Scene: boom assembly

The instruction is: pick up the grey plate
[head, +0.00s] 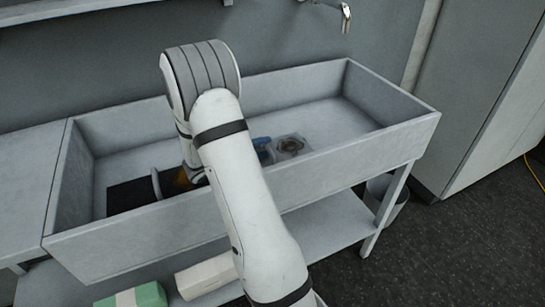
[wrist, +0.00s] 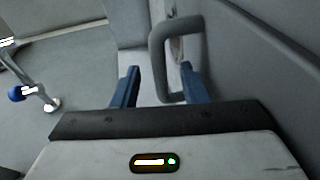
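A pale grey upright piece (head: 156,184), seen edge-on, stands over a black mat or rack (head: 128,197) in the left part of the sink; it may be the grey plate, but I cannot tell for sure. In the wrist view my gripper (wrist: 160,85) has its two blue fingers apart. A grey rounded loop or rim (wrist: 158,62) stands between and beyond them, closer to the right finger; whether they touch is unclear. Whether this is the plate is also unclear.
The long grey sink (head: 370,148) has raised walls around the work area. The sink's right end is clear.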

